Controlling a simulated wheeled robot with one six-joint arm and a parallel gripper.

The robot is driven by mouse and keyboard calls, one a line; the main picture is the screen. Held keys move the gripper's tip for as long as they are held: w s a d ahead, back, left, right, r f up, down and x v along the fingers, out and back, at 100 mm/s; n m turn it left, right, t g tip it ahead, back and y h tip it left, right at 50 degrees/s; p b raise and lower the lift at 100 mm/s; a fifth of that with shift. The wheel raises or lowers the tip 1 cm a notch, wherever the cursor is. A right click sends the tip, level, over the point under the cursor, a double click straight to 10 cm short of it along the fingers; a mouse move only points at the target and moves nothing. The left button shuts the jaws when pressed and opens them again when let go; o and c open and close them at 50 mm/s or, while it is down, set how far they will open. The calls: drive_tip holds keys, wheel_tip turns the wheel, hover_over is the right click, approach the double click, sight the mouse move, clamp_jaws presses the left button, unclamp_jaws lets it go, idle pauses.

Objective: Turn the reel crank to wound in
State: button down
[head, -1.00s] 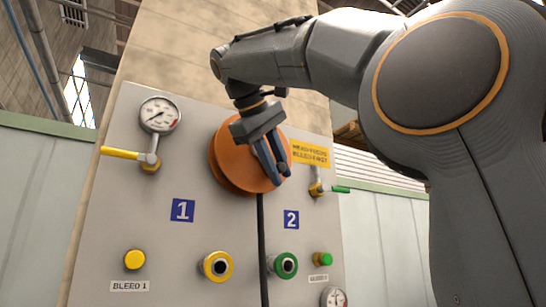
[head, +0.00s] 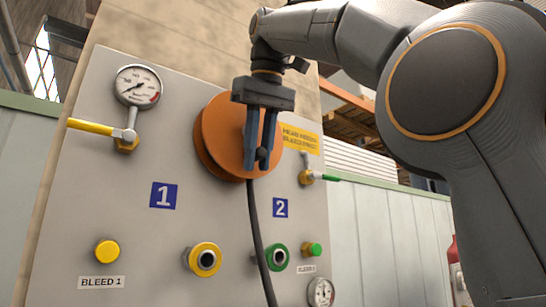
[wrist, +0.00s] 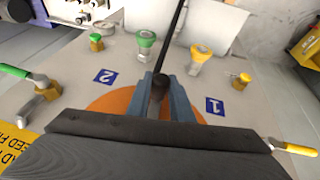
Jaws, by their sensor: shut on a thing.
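The orange reel (head: 221,132) is mounted on the upper part of a grey panel. My gripper (head: 258,160) hangs down in front of it, its two blue-grey fingers shut on a dark crank knob (head: 263,155) near the reel's lower right. In the wrist view the knob (wrist: 160,80) sits between the fingertips, with the orange reel (wrist: 110,103) behind them. A dark hose (head: 258,235) runs down from the reel. My fingers and gripper body hide part of the reel and most of the crank.
The grey panel (head: 150,235) carries a gauge (head: 137,85), a yellow-handled valve (head: 100,128) at left and a green-handled valve (head: 312,177) at right. Yellow (head: 204,260) and green (head: 277,257) ports and a yellow label (head: 299,139) stand out around the reel.

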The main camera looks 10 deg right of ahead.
drive_tip(key=shift+a, duration=0.15)
drive_tip(key=c, duration=1.6)
unclamp_jaws()
drive_tip(key=shift+s, duration=0.1)
drive_tip(key=shift+r, duration=0.15)
drive_tip(key=shift+s+r, duration=0.25)
drive_tip(key=shift+r, duration=0.2)
drive_tip(key=s, duration=0.4)
drive_tip(key=s+d+b, duration=0.1)
drive_tip(key=s, duration=0.3)
drive_tip(key=s+d+b, duration=0.1)
drive_tip(key=s, duration=0.2)
drive_tip(key=shift+s+d, duration=0.1)
drive_tip(key=shift+s, duration=0.3)
